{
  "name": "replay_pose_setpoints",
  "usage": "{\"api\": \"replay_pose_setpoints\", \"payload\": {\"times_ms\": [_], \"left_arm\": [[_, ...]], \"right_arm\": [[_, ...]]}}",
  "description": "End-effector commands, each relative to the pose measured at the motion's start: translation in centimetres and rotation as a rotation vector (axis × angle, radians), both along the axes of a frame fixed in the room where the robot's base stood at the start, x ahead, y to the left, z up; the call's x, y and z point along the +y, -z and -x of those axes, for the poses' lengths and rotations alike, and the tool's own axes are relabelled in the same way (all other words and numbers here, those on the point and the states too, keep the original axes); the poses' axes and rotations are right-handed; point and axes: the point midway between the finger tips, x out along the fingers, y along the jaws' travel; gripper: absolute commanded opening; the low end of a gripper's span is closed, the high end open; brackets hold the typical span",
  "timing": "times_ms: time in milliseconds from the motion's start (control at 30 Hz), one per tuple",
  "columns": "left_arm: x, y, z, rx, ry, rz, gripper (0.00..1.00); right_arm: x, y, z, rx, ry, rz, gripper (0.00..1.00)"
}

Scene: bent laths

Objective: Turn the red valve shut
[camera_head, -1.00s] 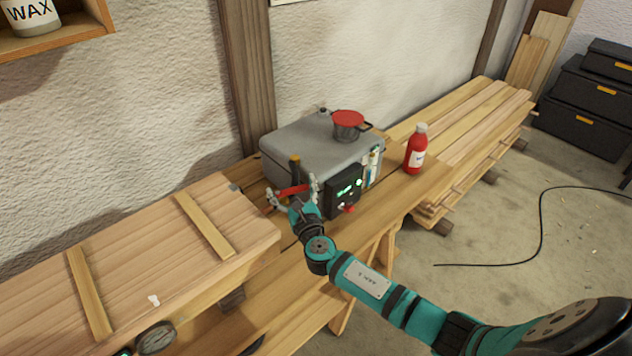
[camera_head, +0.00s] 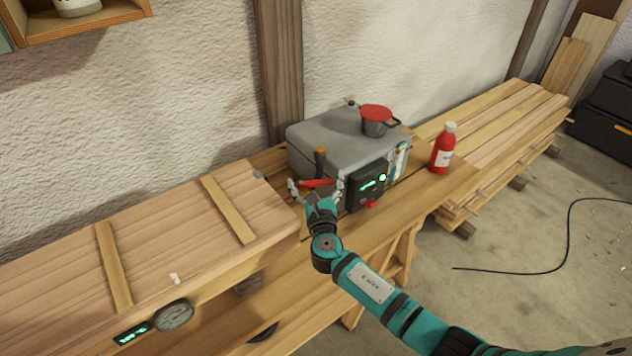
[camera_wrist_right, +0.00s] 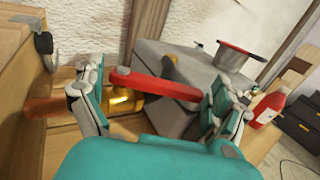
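The red valve lever (camera_head: 318,183) sits at the left front of the grey steam box, between the fingers of my right gripper (camera_head: 316,190). In the right wrist view the red lever (camera_wrist_right: 160,86) lies nearly level across the gap of the right gripper (camera_wrist_right: 152,100). The fingers stand wide apart, one near each end of the lever; I cannot tell whether either touches it. A brass valve body (camera_wrist_right: 122,103) shows below the lever, with a copper pipe (camera_wrist_right: 45,107) to its left. My left gripper is out of view.
The grey box (camera_head: 335,145) carries a red-topped pot (camera_head: 376,120) and a dark control panel (camera_head: 367,187). A red bottle (camera_head: 441,150) stands to the right. A long wooden box (camera_head: 170,230) with a gauge (camera_head: 174,315) is at the left. Stacked planks (camera_head: 500,120) lie at right.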

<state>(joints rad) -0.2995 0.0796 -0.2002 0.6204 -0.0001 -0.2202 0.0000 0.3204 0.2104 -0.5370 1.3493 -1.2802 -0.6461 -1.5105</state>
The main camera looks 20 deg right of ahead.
Motion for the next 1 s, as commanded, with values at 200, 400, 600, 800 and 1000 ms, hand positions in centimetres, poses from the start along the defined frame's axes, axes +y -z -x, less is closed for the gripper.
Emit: {"api": "replay_pose_setpoints", "payload": {"times_ms": [200,400,600,800,1000], "left_arm": [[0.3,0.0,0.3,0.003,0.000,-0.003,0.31],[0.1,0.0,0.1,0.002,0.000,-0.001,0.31],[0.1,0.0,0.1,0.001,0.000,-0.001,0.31],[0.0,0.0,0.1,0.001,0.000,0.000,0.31],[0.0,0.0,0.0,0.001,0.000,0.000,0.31]], "right_arm": [[0.0,-0.4,-0.1,-0.003,0.001,0.000,1.00],[0.0,-3.3,0.0,-0.008,0.000,-0.004,1.00],[-0.1,-7.2,0.0,-0.006,0.001,-0.002,1.00],[0.0,-9.6,0.0,-0.003,0.000,0.001,1.00],[0.0,-10.1,0.0,0.000,0.000,0.000,1.00]]}}
